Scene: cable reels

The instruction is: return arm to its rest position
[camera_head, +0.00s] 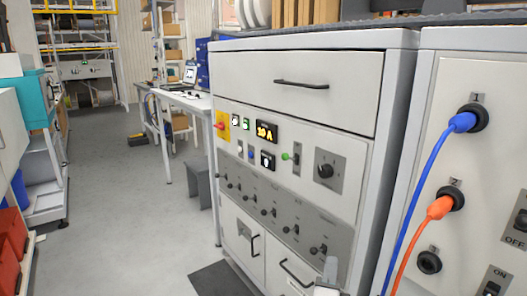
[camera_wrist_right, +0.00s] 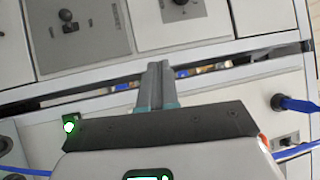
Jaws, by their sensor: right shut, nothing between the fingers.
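My right gripper (camera_head: 330,272) shows at the bottom edge of the head view, in front of the lower part of the grey cabinet (camera_head: 400,110). In the right wrist view its two fingers (camera_wrist_right: 156,84) are pressed together, with nothing held between them. They point toward the cabinet front, near a pale frame edge; I cannot tell whether they touch it. My left gripper is in neither view.
A panel on the right holds a blue plug (camera_head: 463,122) and an orange plug (camera_head: 440,208), their cables hanging down close to my right gripper. A drawer handle (camera_head: 302,84) sticks out above. Open floor (camera_head: 125,200) lies to the left.

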